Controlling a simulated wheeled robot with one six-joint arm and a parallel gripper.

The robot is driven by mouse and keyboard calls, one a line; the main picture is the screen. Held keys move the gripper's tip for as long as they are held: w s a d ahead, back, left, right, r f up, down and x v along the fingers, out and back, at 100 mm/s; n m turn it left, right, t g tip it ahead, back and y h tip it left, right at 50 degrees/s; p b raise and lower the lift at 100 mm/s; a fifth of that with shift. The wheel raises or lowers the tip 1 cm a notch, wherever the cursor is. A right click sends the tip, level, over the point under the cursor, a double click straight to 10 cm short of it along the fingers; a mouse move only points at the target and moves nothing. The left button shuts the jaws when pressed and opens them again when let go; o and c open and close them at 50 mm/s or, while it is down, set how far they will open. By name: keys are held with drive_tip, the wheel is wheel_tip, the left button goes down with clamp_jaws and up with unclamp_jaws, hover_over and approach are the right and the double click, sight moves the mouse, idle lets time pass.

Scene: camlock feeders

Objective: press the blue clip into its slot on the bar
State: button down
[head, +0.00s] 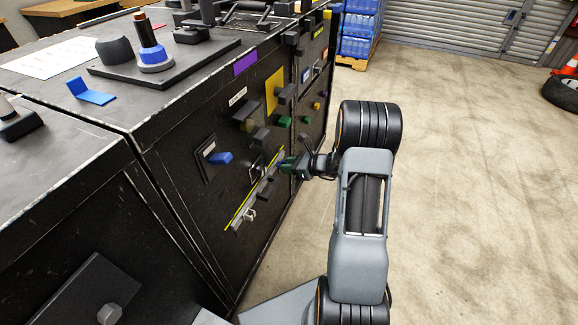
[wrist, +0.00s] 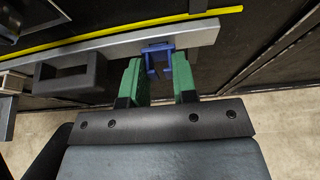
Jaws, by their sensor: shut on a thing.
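The blue clip (wrist: 158,62) is between the two green fingers of my gripper (wrist: 158,82) in the wrist view. My gripper is shut on it. The clip's prongs overlap the lower edge of the grey bar (wrist: 112,48) near its right end; I cannot tell how far it is in its slot. In the head view my gripper (head: 291,164) is at the cabinet front, by the upper right end of the bar (head: 237,220). The clip cannot be made out there.
A dark square loop (wrist: 70,91) sits on the bar left of the clip. A yellow strip (wrist: 110,35) runs above the bar. In the head view a blue knob (head: 221,158) and a green knob (head: 285,120) stick out of the cabinet.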

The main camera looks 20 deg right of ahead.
drive_tip(key=shift+w+a, duration=0.1)
drive_tip(key=shift+a, duration=0.05)
drive_tip(key=shift+w+a, duration=0.15)
drive_tip(key=shift+w, duration=0.05)
drive_tip(key=c, duration=0.8)
unclamp_jaws()
drive_tip(key=p+v, duration=0.1)
drive_tip(key=v, duration=0.4)
drive_tip(key=f+p+v, duration=0.1)
drive_tip(key=p+v, duration=0.1)
drive_tip(key=v, duration=0.4)
drive_tip(key=p+v, duration=0.1)
drive_tip(key=v, duration=0.5)
drive_tip(key=shift+s+d+f+p, duration=0.15)
drive_tip(key=shift+s+d+p, duration=0.2)
drive_tip(key=shift+s, duration=0.1)
